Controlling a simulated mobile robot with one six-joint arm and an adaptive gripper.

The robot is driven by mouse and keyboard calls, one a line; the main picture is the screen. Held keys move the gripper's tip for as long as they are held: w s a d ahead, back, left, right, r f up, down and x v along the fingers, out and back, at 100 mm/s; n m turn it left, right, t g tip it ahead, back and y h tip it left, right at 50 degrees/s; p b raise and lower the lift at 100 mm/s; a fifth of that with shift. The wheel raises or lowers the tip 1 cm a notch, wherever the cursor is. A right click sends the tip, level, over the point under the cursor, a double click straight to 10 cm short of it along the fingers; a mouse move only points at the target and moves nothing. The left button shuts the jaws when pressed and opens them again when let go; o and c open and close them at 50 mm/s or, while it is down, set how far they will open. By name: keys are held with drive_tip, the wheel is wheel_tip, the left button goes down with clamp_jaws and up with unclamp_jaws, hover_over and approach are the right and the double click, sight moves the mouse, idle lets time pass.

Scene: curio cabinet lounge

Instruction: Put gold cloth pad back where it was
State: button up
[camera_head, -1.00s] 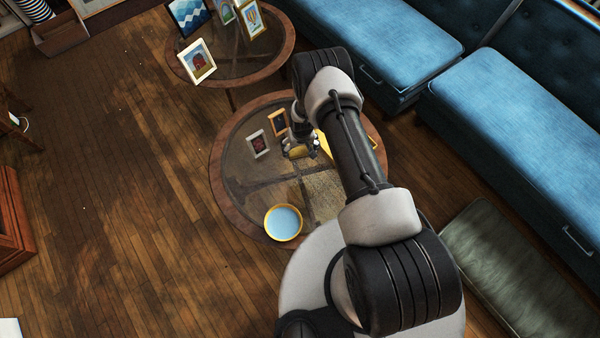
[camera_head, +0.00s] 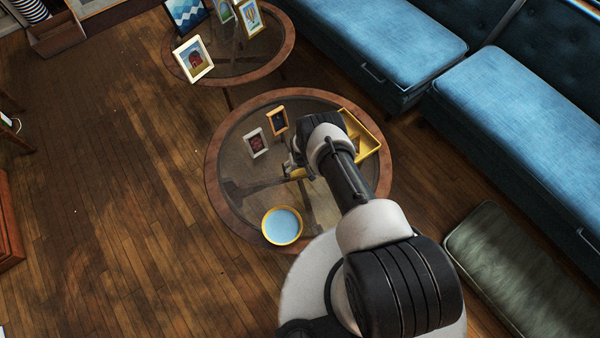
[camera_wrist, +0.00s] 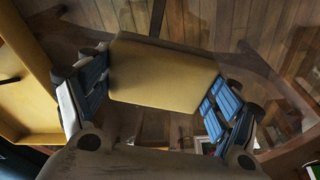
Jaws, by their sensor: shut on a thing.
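The gold cloth pad (camera_wrist: 165,75) is between the two blue-padded fingers of my gripper (camera_wrist: 158,95) in the wrist view, and the gripper is shut on it. In the head view, the gold pad (camera_head: 297,173) is a small yellow patch at my gripper (camera_head: 291,172), over the round glass table (camera_head: 213,185). My arm partly hides it there. I cannot tell how high the pad is above the glass.
On the table are a yellow tray (camera_head: 369,130), partly behind my arm, a yellow-rimmed bowl (camera_head: 282,226) with a light blue inside, a white frame (camera_head: 257,143) and an orange frame (camera_head: 278,121). A second round table (camera_head: 285,68) and blue benches (camera_head: 510,105) stand beyond.

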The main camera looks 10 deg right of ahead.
drive_tip(key=shift+f, duration=0.9)
drive_tip(key=shift+f, duration=0.15)
drive_tip(key=o, duration=1.5)
drive_tip(key=shift+c, duration=0.2)
